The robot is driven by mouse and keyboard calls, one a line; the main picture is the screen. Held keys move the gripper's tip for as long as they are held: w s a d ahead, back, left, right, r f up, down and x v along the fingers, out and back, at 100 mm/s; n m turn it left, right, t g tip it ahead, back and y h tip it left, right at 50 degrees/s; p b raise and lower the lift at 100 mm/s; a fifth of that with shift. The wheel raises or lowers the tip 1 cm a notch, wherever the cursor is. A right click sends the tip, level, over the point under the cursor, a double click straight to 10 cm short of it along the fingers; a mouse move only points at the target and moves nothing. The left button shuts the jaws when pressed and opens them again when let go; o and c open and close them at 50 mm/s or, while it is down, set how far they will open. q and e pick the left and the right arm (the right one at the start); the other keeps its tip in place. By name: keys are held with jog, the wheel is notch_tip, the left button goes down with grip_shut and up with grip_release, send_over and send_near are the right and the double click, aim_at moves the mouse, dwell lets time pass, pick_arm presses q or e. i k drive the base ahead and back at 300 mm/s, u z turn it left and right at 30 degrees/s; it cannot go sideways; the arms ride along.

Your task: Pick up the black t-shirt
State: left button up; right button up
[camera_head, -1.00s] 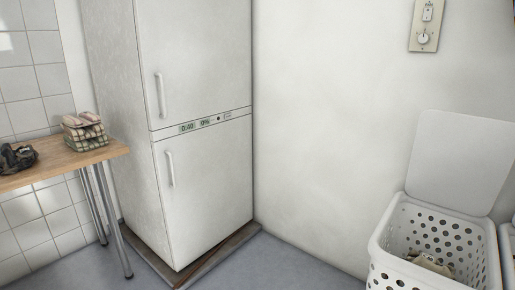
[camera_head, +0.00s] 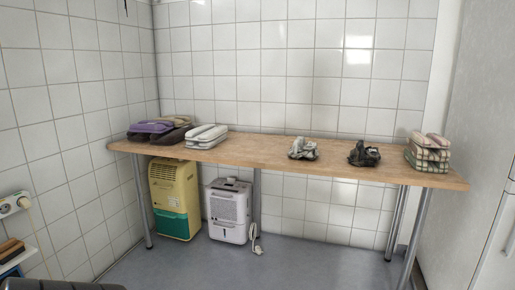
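A dark, crumpled cloth, likely the black t-shirt (camera_head: 364,154), lies on the wooden table (camera_head: 270,152) in the right half of the head view. A grey-and-white patterned crumpled cloth (camera_head: 303,148) lies to its left on the same table. Neither of my grippers shows in this view, and nothing touches the dark cloth.
Folded stacks lie at the table's left end: purple and brown (camera_head: 158,130), and white (camera_head: 206,136). A yellow-green unit (camera_head: 174,198) and a white dehumidifier (camera_head: 229,210) stand underneath. The fridge (camera_head: 485,150) is at right. Grey floor in front is clear.

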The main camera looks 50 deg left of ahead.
aim_at(359, 156)
jog(key=u, duration=0.95)
